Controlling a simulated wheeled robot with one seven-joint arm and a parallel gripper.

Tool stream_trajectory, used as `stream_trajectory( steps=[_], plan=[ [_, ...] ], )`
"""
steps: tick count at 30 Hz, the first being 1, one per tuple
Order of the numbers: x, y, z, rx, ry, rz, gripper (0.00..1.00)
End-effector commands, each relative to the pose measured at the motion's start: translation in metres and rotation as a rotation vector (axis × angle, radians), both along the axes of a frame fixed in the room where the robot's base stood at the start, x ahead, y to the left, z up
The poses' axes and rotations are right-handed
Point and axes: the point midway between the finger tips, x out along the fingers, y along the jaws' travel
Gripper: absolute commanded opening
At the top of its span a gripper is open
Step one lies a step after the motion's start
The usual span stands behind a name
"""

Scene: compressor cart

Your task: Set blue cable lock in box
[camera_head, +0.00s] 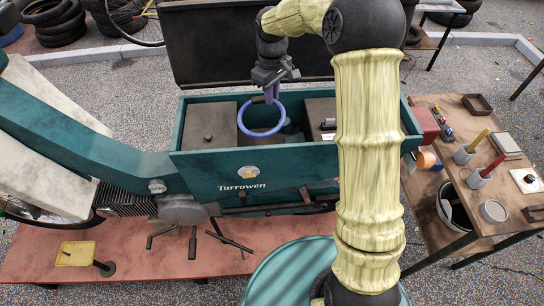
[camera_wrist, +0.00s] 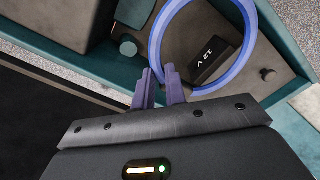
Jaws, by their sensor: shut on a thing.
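The blue cable lock is a round ring (camera_head: 259,135) hanging from my gripper (camera_head: 272,94) over the open teal box (camera_head: 203,182) marked "Tarrowen". In the wrist view the ring (camera_wrist: 223,84) loops forward from my gripper's purple fingertips (camera_wrist: 160,82), which are shut on its near side. The ring appears above the box's inside; whether it touches anything below cannot be told. The box's raised dark lid (camera_head: 210,45) stands behind.
Inside the box are a brown block (camera_head: 208,124) at left and a black "12V" block (camera_wrist: 216,60), seen through the ring. A wooden table (camera_head: 460,190) with cups and small items stands at right. A red bench (camera_head: 130,262) lies in front of the box.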

Motion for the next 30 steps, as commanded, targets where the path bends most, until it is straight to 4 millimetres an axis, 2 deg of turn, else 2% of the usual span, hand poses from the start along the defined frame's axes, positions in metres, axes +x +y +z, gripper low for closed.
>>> stream_trajectory(
  steps=[1, 3, 17, 23, 30],
  plan=[
    [0.001, -0.001, -0.015, 0.0, -0.001, -0.003, 0.0],
    [0.001, -0.002, -0.019, 0.001, -0.002, -0.004, 0.0],
    [0.001, -0.003, -0.016, 0.001, -0.002, -0.005, 0.0],
    [0.001, -0.002, 0.009, 0.0, -0.004, -0.004, 0.0],
    [0.001, -0.003, 0.064, -0.001, -0.004, -0.005, 0.0]
  ],
)
